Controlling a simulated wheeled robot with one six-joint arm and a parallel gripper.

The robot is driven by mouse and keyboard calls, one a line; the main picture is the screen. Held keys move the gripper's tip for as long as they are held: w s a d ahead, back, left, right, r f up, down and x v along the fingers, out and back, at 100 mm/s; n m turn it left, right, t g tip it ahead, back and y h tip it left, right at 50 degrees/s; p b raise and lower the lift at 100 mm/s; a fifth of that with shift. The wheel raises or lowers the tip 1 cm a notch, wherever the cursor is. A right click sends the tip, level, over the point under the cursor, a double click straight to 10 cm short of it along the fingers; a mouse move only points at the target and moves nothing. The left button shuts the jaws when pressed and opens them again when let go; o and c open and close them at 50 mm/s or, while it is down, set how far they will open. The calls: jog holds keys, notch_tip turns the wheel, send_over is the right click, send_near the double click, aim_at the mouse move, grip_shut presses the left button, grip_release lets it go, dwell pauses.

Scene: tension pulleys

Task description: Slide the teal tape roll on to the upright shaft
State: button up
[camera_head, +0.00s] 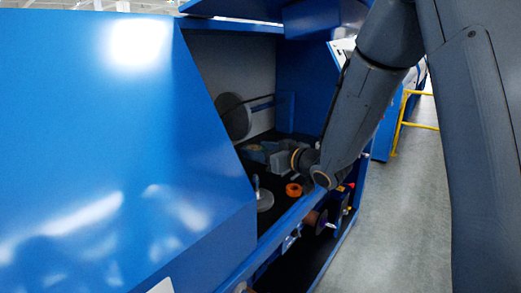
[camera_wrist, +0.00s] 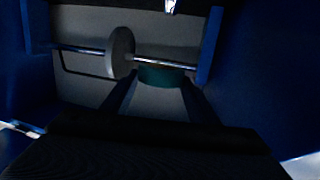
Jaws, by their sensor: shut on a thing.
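My gripper (camera_wrist: 160,92) is shut on the teal tape roll (camera_wrist: 161,77), which sits between the fingertips in the wrist view. In the head view my gripper (camera_head: 257,153) reaches into the blue machine's opening, and the roll cannot be made out clearly. The upright shaft (camera_head: 256,184) stands on a round grey base (camera_head: 265,201) near the opening's front, below and apart from my gripper. I cannot pick out the upright shaft in the wrist view.
A large grey disc (camera_head: 233,117) is at the back wall; a grey disc (camera_wrist: 121,52) on a metal rod (camera_wrist: 82,50) shows in the wrist view. An orange roll (camera_head: 293,190) lies right of the shaft. The blue front panel (camera_head: 110,150) borders the opening.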

jog(key=b, duration=0.4)
send_over(258, 190)
jog(key=shift+f, duration=2.9)
jog(key=shift+s+d+f, duration=0.15)
jog(key=shift+s+d, duration=0.05)
jog(key=shift+s+d+f, duration=0.15)
jog(key=shift+f, duration=0.2)
jog(key=shift+f+b, duration=1)
jog(key=shift+f, duration=0.35)
jog(key=shift+f, duration=0.2)
jog(key=shift+f+b, duration=0.85)
jog(key=shift+f, duration=0.45)
jog(key=shift+f, duration=0.1)
jog(key=shift+f+b, duration=0.65)
jog(key=shift+f, duration=0.35)
